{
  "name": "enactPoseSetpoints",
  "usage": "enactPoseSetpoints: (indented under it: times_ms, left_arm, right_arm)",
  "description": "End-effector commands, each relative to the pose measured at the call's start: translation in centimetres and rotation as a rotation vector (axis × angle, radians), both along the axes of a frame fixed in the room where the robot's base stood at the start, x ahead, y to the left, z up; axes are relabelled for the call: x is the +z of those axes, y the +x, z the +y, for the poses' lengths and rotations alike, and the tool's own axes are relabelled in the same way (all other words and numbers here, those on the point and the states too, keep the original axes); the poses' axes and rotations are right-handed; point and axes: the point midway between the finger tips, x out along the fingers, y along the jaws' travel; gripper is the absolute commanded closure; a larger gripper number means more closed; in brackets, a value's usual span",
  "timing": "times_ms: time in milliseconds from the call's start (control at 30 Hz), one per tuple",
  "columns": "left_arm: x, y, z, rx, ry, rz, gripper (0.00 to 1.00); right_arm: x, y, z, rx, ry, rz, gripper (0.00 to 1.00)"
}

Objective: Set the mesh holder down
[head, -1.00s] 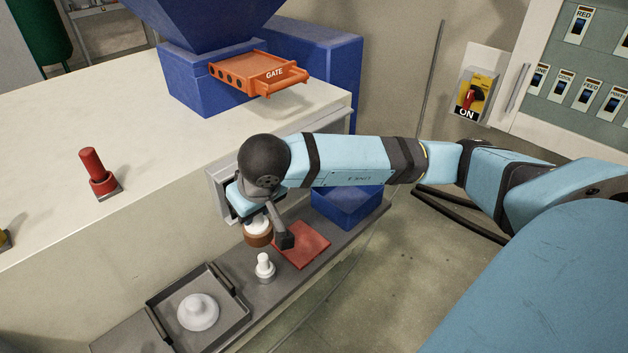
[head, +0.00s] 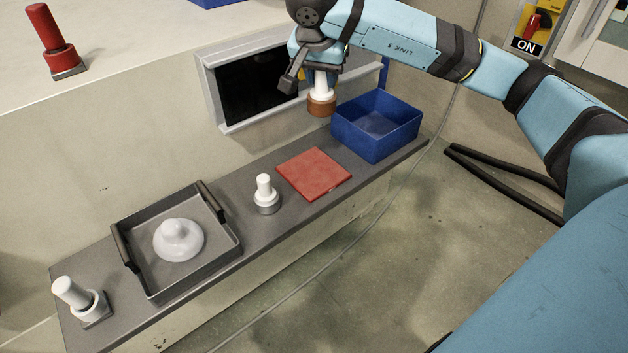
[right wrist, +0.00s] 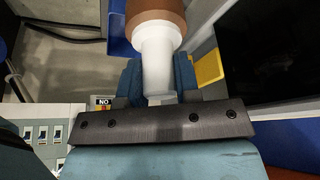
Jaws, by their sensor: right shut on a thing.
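The mesh holder, a white stem with a brown round end (head: 321,105), hangs below my right gripper (head: 319,74) in the head view. The gripper is shut on its white stem, with the brown end pointing down. The right wrist view shows the white stem (right wrist: 158,62) between the blue fingers and the brown end (right wrist: 155,10) beyond. In the head view the holder appears beyond the red square pad (head: 314,173) and left of the blue bin (head: 377,127); its height above the shelf is hard to tell. My left gripper is out of view.
The narrow grey shelf (head: 240,222) carries a white peg on a grey base (head: 265,195), a grey tray (head: 150,285) with a white domed piece (head: 178,240), and another white peg in a stand (head: 80,298). A framed dark opening (head: 210,90) is in the wall behind.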

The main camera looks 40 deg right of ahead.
Motion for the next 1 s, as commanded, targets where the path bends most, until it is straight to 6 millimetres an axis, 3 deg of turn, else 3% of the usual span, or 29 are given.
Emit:
enactPoseSetpoints:
  times_ms: [167,400,600,867,1000]
  left_arm:
    - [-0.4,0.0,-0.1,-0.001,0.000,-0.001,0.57]
    - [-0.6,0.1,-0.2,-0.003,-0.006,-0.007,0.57]
    - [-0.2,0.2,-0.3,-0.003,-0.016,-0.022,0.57]
    - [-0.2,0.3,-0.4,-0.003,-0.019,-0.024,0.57]
    - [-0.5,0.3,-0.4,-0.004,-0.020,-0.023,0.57]
  right_arm:
    - [-3.2,-0.1,-0.2,-0.011,-0.001,0.004,1.00]
    - [-9.7,-0.1,-0.1,-0.010,0.000,0.004,1.00]
    - [-14.1,0.0,-0.1,-0.008,0.000,0.002,1.00]
    - [-16.1,0.0,-0.1,-0.009,0.000,0.001,1.00]
    - [-18.1,-0.1,-0.1,-0.008,0.000,0.002,1.00]
